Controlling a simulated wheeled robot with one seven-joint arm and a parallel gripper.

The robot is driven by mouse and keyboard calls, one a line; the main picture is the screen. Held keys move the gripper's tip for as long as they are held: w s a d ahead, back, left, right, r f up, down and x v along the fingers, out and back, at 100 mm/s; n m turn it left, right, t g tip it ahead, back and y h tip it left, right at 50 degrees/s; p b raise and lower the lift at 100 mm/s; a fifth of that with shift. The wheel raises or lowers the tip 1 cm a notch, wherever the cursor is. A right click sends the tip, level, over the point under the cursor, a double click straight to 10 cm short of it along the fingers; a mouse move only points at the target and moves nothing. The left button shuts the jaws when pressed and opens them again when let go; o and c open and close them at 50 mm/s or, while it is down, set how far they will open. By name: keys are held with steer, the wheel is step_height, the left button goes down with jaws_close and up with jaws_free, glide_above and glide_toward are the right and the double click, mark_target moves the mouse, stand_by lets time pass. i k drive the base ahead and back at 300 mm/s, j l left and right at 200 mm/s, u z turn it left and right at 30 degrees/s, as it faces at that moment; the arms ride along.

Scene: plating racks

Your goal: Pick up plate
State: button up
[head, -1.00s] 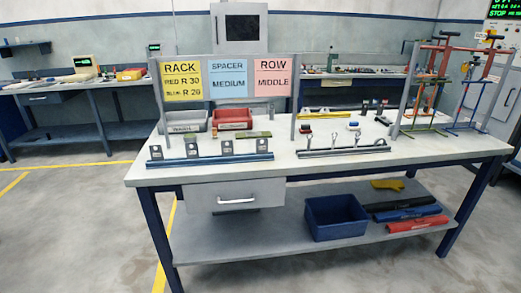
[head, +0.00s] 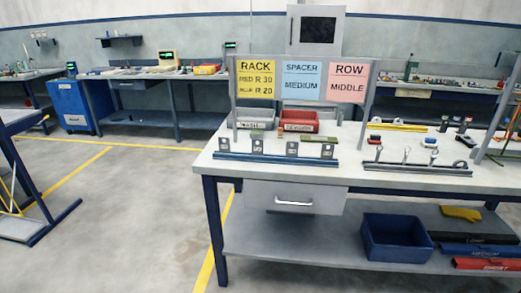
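The plates appear to be the several small grey upright pieces with a dark hole, such as this plate (head: 257,145), standing along a blue bar (head: 275,160) at the front left of the workbench (head: 340,173). A second bar (head: 418,168) with several hooked or ringed pieces lies to its right. A sign board above the bench has a yellow RACK card (head: 255,81), a blue SPACER MEDIUM card (head: 303,80) and a pink ROW MIDDLE card (head: 348,82). My gripper is not in the head view.
A grey bin (head: 256,116) and a red bin (head: 299,120) stand behind the bars. The lower shelf holds a blue crate (head: 397,238) and labelled bars, including a red one (head: 487,263). Open floor lies left of the bench. A blue cabinet (head: 73,105) stands farther back.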

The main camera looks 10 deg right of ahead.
mark_target(256, 149)
steer(key=u, duration=6.65)
steer(key=k+u, duration=0.15)
steer(key=u, duration=1.9)
steer(key=k+j+u, duration=0.1)
steer(key=u, duration=0.4)
steer(key=j+u, duration=0.25)
steer(key=u, duration=0.25)
steer(key=j+u, duration=0.25)
steer(key=u, duration=0.25)
steer(key=j+u, duration=0.25)
steer(key=u, duration=0.25)
steer(key=k, duration=0.05)
